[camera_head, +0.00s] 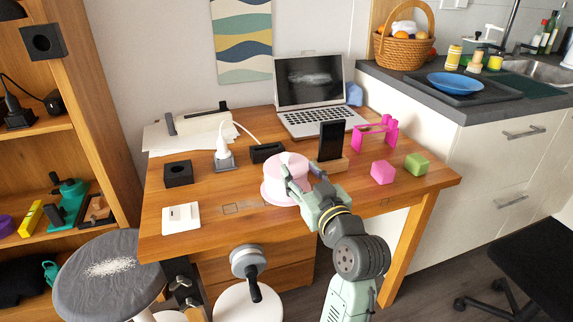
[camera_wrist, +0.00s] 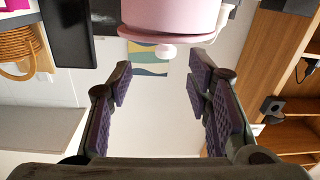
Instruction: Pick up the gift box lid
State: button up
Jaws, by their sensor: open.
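The pink round gift box (camera_head: 274,190) stands near the middle of the wooden table, partly hidden by my gripper in the head view. In the wrist view, which appears upside down, the box body (camera_wrist: 172,12) fills the top middle. Its lid (camera_wrist: 190,38) shows as a wider pale pink rim with a small white knob (camera_wrist: 166,52). My gripper (camera_wrist: 158,78) is open, with one dark padded finger on each side and empty space between. The knob lies just beyond the fingertips, between their lines. In the head view my gripper (camera_head: 302,180) overlaps the box; contact cannot be told.
A black phone on a wooden stand (camera_head: 332,142) is close to the right of the box. A pink cube (camera_head: 383,172), green cube (camera_head: 417,165) and pink frame (camera_head: 378,133) lie further right. A laptop (camera_head: 312,95) is behind. The table's front left is mostly clear.

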aim_at(287, 158)
jog(key=x, duration=0.2)
jog(key=shift+w+a+r, duration=0.1)
jog(key=shift+w+a, duration=0.05)
jog(key=shift+w, duration=0.05)
jog(key=p+x, duration=0.1)
jog(key=x, duration=0.1)
jog(key=p+x, duration=0.1)
jog(key=x, duration=0.2)
jog(key=shift+s+a+r, duration=0.1)
jog(key=shift+s+a, duration=0.05)
jog(key=shift+a, duration=0.15)
jog(key=shift+w+a, duration=0.1)
jog(key=shift+w, duration=0.3)
grip_shut()
